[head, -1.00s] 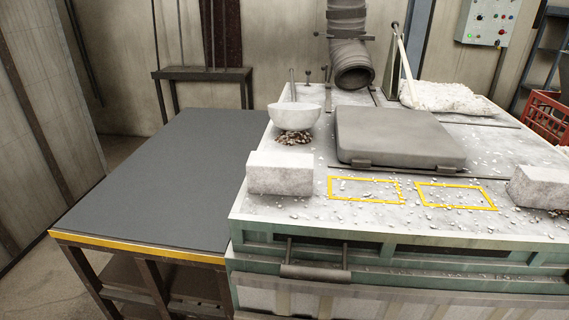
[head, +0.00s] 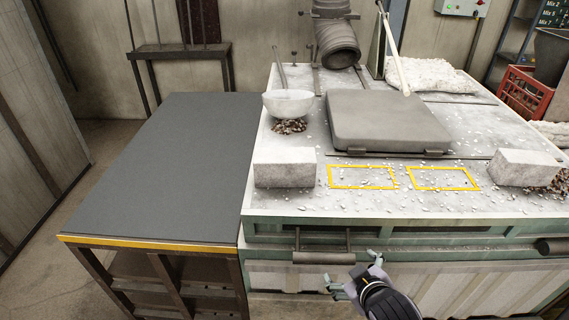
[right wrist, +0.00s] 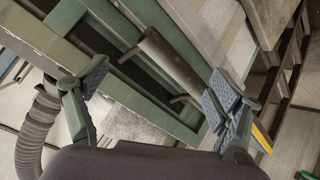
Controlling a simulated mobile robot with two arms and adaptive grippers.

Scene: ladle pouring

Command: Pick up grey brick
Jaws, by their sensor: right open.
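Two grey bricks lie on the pale, gravel-strewn worktop (head: 375,205). One grey brick (head: 285,169) is at the front left, left of the yellow outlines. The other grey brick (head: 527,168) is at the right end. My right gripper (head: 354,272) is low, in front of the bench's front face and below the worktop edge, apart from both bricks. It is open and empty. In the right wrist view its spread fingers (right wrist: 158,85) face the green bench front and a bar handle (right wrist: 172,62). My left gripper is not in view.
Two yellow outlined rectangles (head: 362,187) (head: 443,189) lie between the bricks. Behind them are a grey slab-like lid (head: 388,118), a bowl (head: 289,103) and a hose (head: 337,42). A dark table (head: 165,160) at left is clear. A handle (head: 323,257) juts from the bench front.

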